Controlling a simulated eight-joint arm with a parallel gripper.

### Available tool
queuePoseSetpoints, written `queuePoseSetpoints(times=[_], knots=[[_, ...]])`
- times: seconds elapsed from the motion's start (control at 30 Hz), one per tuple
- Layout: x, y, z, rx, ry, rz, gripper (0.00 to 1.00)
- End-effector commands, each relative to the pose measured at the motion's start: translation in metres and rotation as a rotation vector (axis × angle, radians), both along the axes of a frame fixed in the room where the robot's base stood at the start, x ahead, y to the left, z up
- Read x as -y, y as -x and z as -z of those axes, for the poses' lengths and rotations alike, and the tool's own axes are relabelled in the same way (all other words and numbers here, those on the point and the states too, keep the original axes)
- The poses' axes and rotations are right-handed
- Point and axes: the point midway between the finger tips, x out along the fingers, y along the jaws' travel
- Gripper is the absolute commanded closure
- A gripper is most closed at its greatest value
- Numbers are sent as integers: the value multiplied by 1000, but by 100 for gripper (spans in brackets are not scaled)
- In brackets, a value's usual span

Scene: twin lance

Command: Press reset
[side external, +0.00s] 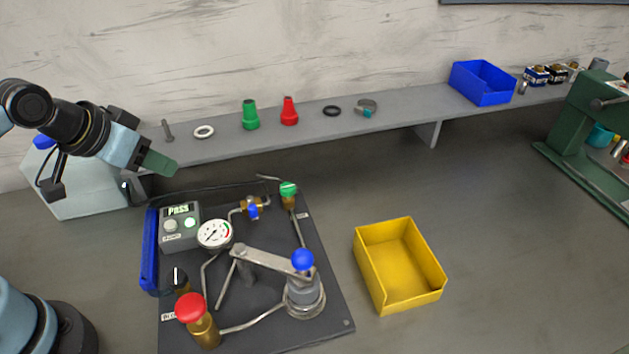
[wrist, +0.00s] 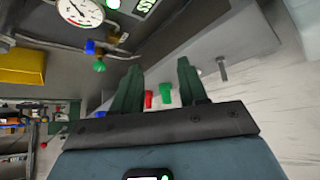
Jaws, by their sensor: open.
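A grey control box (side external: 180,227) stands at the back left of the dark panel, with a lit display (side external: 179,210) reading PASS. Below the display are a pale round button (side external: 170,226) and a green-lit round button (side external: 190,223). A small label on its front is too small to read. The display also shows, cut off, at the top of the wrist view (wrist: 145,6). My gripper (side external: 160,163) is above and behind the box, apart from it, near the shelf edge. In the wrist view its two green fingers (wrist: 158,68) are spread apart with nothing between them.
The panel carries a pressure gauge (side external: 214,234), a red knob (side external: 190,307), a blue-knobbed lever (side external: 302,260) and a green valve knob (side external: 288,189). A yellow bin (side external: 398,301) stands to the right. The shelf (side external: 225,145) behind holds small parts and a blue bin (side external: 482,99).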

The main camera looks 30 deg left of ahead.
Motion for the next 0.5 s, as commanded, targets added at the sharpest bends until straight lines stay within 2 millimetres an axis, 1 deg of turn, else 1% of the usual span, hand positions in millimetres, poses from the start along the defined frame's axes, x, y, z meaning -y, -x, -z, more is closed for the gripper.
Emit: queuePoseSetpoints(times=[0.03,0.2,0.27,0.5], knots=[[0,0,0,0,0,0,66],[0,0,0,0,0,0,92],[0,0,0,0,0,0,100],[0,0,0,0,0,0,100]])
